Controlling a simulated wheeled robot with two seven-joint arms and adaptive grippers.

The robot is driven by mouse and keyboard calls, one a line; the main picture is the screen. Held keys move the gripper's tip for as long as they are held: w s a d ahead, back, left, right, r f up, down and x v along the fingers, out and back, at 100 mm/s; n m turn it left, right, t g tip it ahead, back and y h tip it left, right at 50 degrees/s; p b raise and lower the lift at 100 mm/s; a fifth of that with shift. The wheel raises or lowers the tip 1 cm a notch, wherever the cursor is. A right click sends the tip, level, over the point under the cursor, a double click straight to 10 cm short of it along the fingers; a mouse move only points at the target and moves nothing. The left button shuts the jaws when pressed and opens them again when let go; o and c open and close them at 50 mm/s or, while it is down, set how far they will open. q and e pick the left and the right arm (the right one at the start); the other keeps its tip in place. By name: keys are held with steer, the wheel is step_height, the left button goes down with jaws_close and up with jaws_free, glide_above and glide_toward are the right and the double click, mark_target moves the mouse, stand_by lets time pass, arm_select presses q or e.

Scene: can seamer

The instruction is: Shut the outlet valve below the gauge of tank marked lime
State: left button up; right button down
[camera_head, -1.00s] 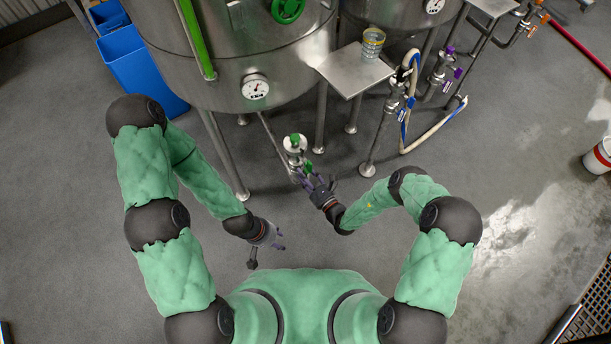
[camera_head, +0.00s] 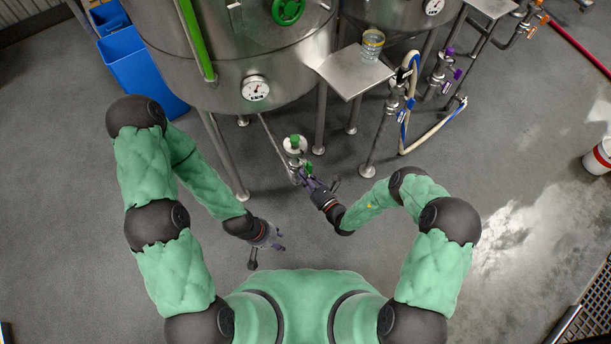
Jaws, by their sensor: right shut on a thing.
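The tank with lime-green fittings (camera_head: 210,82) stands at the upper middle, with a round white gauge (camera_head: 255,88) on its front. Below the gauge, the outlet valve (camera_head: 295,146) stands on a metal pipe, with a green cap on top and a green handle (camera_head: 308,167) low on its right side. My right gripper (camera_head: 308,179) is at this handle, shut on it; its fingers hide part of the handle and the valve body. My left gripper (camera_head: 277,240) is lower and to the left, over bare floor and apart from the valve; its finger opening is too small to tell.
A metal side table (camera_head: 350,75) holds a glass (camera_head: 372,44). Right of it are blue-handled (camera_head: 405,104) and purple-handled (camera_head: 452,72) valves and a pale hose (camera_head: 432,133). Tank legs (camera_head: 226,155) stand near the valve. Blue bins (camera_head: 140,65) are at left. The floor in front is clear.

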steer(key=m, duration=0.4)
steer(key=shift+w+d, duration=0.1)
steer(key=shift+d, duration=0.05)
steer(key=shift+m, duration=1.5)
steer(key=c, duration=1.1)
jaws_free()
steer(key=shift+d, duration=0.1)
steer(key=v, duration=1.2)
steer(key=shift+p, duration=0.3)
